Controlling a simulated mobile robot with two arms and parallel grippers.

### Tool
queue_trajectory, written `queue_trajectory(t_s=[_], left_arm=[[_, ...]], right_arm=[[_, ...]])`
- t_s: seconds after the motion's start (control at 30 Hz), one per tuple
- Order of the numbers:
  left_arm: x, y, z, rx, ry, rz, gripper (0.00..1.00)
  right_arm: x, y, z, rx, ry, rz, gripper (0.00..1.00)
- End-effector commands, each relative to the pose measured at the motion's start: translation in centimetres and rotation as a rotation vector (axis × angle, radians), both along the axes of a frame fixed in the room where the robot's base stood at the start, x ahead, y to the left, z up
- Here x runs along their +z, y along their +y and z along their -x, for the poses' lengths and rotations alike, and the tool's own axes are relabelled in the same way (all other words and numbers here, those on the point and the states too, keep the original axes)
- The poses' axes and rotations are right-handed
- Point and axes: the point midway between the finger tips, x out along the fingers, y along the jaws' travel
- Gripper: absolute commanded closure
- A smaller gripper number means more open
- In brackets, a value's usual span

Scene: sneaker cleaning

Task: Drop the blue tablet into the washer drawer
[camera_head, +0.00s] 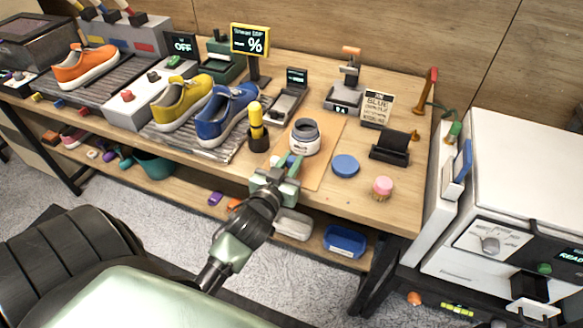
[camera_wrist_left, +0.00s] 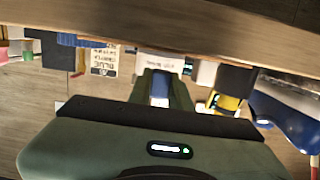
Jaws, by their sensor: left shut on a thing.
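My left gripper (camera_head: 277,174) is at the table's front edge, just in front of the open white jar (camera_head: 304,144). It is shut on the small blue tablet (camera_wrist_left: 160,88), which shows between the fingers in the left wrist view; in the head view the fingers mostly hide it. The white washer (camera_head: 515,165) stands at the far right, well away from the gripper. My right gripper is out of view.
A blue sneaker (camera_head: 222,116) and a yellow-topped brush (camera_head: 257,122) are left of the jar. A lower shelf holds a blue tray (camera_head: 345,241).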

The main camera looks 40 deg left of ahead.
Motion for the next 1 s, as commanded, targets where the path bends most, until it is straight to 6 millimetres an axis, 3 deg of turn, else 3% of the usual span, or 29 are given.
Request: queue_trajectory(t_s=[0.13, 0.53, 0.57, 0.6, 1.0], left_arm=[[-1.9, 0.0, 0.0, 0.000, 0.001, 0.001, 1.00], [-2.4, 0.0, 0.0, 0.000, 0.000, 0.000, 1.00], [-2.3, 0.0, 0.0, 0.000, -0.001, 0.000, 0.75], [-2.3, 0.0, 0.0, 0.000, -0.001, 0.000, 0.72], [-2.0, -0.1, 0.4, -0.001, 0.001, 0.001, 0.72]], right_arm=[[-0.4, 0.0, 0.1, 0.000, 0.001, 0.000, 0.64], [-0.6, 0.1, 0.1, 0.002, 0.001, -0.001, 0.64], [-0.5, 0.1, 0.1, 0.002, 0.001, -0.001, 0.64], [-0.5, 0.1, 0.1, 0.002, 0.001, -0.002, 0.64], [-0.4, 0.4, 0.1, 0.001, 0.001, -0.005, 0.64]])
